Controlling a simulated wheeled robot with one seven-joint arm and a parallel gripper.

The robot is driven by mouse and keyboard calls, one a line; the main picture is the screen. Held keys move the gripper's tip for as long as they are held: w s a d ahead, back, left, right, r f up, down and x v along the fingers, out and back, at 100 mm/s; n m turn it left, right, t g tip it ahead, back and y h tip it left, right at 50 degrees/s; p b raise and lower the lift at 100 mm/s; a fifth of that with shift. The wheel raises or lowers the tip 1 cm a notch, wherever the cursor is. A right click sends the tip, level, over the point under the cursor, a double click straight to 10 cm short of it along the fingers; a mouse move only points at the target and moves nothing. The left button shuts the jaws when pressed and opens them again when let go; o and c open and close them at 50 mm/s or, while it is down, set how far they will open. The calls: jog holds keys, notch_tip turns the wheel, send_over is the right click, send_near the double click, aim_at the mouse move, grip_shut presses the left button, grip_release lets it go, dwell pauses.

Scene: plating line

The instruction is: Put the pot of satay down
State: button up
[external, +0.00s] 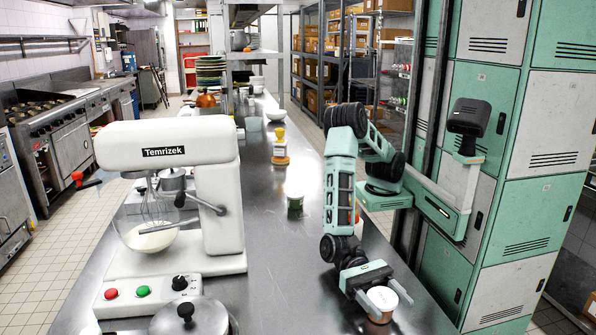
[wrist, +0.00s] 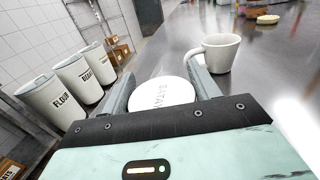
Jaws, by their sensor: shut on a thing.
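The pot of satay (external: 375,315) is a small brownish pot with a white lid, at the front right of the steel counter (external: 285,265) in the external view. In the wrist view its lid (wrist: 160,95) carries lettering that reads like SATAY. My gripper (external: 388,306) is shut on the pot, with one finger on each side. The fingers also show in the wrist view (wrist: 163,84). The pot looks roughly upright. I cannot tell whether its base touches the counter.
A white mug (wrist: 221,52) stands close to the right finger in the wrist view. White canisters (wrist: 88,75), one marked FLOUR, are at the left. A stand mixer (external: 222,205) fills the counter's left. A small green jar (external: 295,203) stands mid-counter.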

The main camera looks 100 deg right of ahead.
jog(key=shift+f, duration=0.15)
jog(key=o, duration=1)
jog(key=shift+r, duration=0.25)
jog(key=d, duration=0.4)
jog(key=w+d, duration=0.1)
jog(key=d, duration=0.3)
jog(key=w+d+b, duration=0.1)
jog(key=d, duration=0.2)
jog(key=shift+w+d+f, duration=0.1)
jog(key=shift+w+d, duration=0.05)
jog(key=shift+d, duration=0.25)
